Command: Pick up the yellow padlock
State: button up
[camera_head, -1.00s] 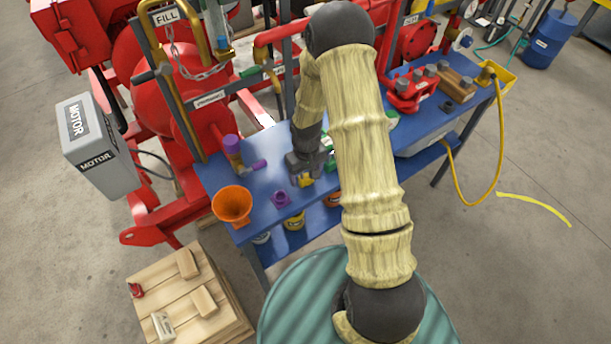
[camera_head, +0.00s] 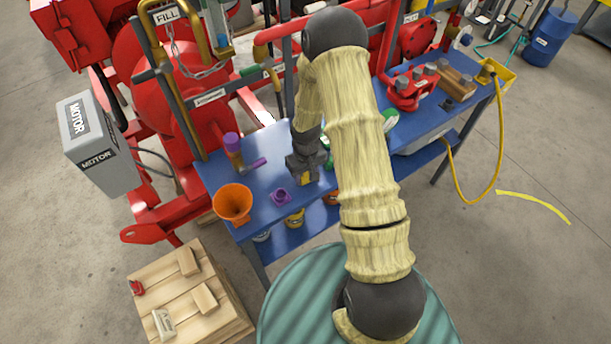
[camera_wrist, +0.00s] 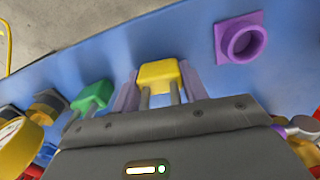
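The yellow padlock (camera_wrist: 158,74) sits between the two purple-grey fingers of my gripper (camera_wrist: 160,86) in the wrist view. Its shackle points toward the gripper's body. A finger lies close along each side of the padlock; whether they touch it cannot be made out. In the head view my gripper (camera_head: 303,174) is low over the blue bench near its front edge, with a bit of the yellow padlock (camera_head: 304,179) showing below it. Whether the padlock rests on the bench is hidden.
A green padlock (camera_wrist: 91,90) is beside the left finger. A purple flanged ring (camera_wrist: 241,38) is to the right. An orange funnel (camera_head: 232,203) and a purple-capped part (camera_head: 233,145) stand on the bench's left end. A wooden crate (camera_head: 228,322) is on the floor.

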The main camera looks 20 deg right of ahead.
notch_tip(320, 180, up, 10)
jog(key=shift+r+b, duration=0.1)
jog(key=shift+b, duration=0.8)
jog(key=shift+f, duration=0.2)
dwell(0.9)
jog(key=f+m, duration=0.1)
jog(key=f, duration=0.3)
jog(key=f+m, duration=0.1)
jog(key=f, duration=0.1)
jog(key=shift+w+f+m, duration=0.25)
jog(key=shift+f+m, duration=0.05)
jog(key=shift+f, duration=0.05)
jog(key=shift+r, duration=0.1)
